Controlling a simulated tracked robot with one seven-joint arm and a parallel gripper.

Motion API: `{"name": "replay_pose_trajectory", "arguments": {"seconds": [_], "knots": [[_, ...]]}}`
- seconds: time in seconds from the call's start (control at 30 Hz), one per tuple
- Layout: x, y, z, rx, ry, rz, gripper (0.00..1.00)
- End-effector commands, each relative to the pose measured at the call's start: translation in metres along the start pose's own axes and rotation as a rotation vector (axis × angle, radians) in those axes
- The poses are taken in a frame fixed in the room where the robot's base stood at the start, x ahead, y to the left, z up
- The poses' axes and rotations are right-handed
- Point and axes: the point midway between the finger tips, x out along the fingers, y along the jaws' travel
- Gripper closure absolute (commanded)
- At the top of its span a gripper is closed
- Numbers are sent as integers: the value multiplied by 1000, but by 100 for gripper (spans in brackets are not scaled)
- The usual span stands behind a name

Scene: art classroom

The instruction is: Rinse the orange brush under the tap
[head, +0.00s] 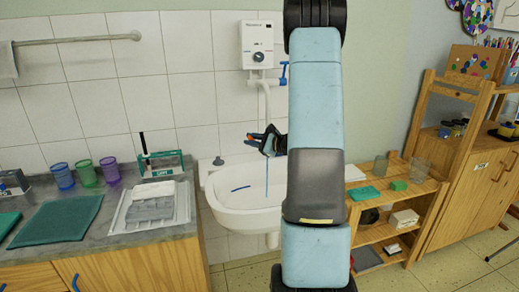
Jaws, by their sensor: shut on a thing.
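The white wash basin (233,201) stands against the tiled wall in the middle of the head view. Above it is a white water heater (257,40) with a blue valve handle (283,74) and a white pipe (264,100) running down. My gripper (268,143) is over the basin, small and dark, partly hidden by my arm. It is shut on the orange brush (252,137), of which only a short orange part shows at its left. A thin blue vertical line hangs below the gripper; I cannot tell whether it is water. The tap's spout is hidden.
A blue streak or stick (241,188) lies in the basin. The counter (110,249) at left holds coloured cups (86,173), a teal mat (57,221) and a white tray (130,215). A low wooden shelf (385,231) stands at right.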

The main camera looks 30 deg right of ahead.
Motion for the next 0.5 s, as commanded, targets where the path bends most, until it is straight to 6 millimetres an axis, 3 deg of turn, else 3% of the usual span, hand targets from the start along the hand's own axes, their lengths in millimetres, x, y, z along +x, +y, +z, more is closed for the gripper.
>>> {"name": "replay_pose_trajectory", "arguments": {"seconds": [0.5], "knots": [[-5, 0, 0, 0, 0, 0, 100]]}}
